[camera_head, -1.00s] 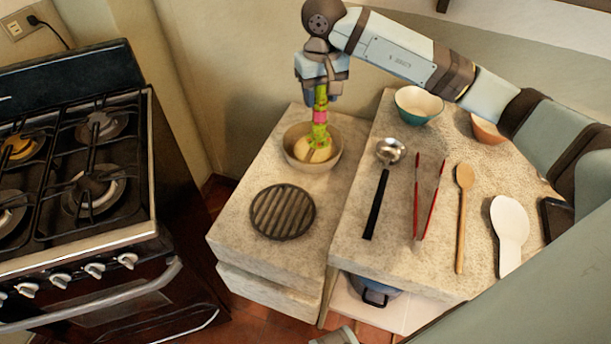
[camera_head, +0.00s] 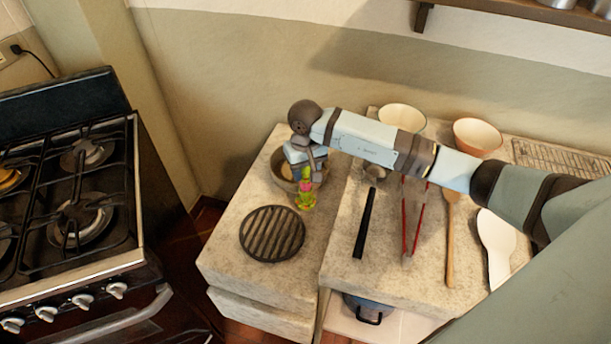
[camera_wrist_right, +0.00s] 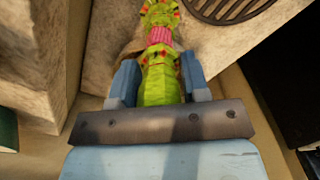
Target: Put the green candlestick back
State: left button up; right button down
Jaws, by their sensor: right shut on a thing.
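The green candlestick (camera_head: 306,191), with a pink band, is in my right gripper (camera_head: 305,168). In the head view it hangs below the jaws, in front of the bowl's near rim. In the right wrist view the green candlestick (camera_wrist_right: 160,85) lies between the two blue-grey fingers of the right gripper (camera_wrist_right: 160,78), which is shut on it. Its far end is cut off by the top edge there. A wall shelf (camera_head: 520,10) shows at the top right, mostly out of frame. My left gripper is not in view.
A round dark grate (camera_head: 272,234) lies on the left counter. A stove (camera_head: 75,215) stands left.

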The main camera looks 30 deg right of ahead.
aim_at(306, 178)
jog(key=shift+f, duration=1.4)
jog(key=shift+f, duration=0.15)
jog(key=c, duration=1)
grip_release()
jog(key=shift+f+b, duration=0.1)
jog(key=shift+b, duration=0.2)
jog(key=shift+c, duration=0.2)
jog(key=o, duration=0.5)
jog(key=shift+c, duration=0.2)
jog(key=shift+r, duration=0.2)
